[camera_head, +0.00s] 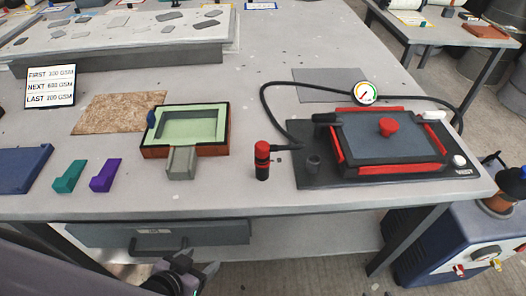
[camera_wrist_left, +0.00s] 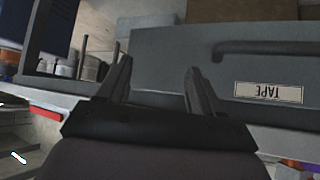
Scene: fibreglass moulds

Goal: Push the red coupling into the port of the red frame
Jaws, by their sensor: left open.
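The red coupling (camera_head: 262,160), a red and black cylinder, stands upright on the table, left of the black base plate and apart from the red frame (camera_head: 388,165). A black hose joins its side. The red frame surrounds a grey panel with a red knob (camera_head: 388,127). A black cylindrical fitting (camera_head: 325,118) sits at its back left corner, and a grey round piece (camera_head: 313,163) stands on the plate; I cannot tell which is the port. My left gripper (camera_head: 196,277) is below the table's front edge, open and empty. It also shows in the left wrist view (camera_wrist_left: 158,75), before a drawer. My right gripper is not in view.
A drawer (camera_wrist_left: 225,75) labelled TAPE hangs under the tabletop. A green mould (camera_head: 190,124), purple block (camera_head: 105,175) and teal block (camera_head: 70,176) lie left of the coupling. The hose (camera_head: 266,105) loops behind to a gauge (camera_head: 364,93). The table between mould and coupling is clear.

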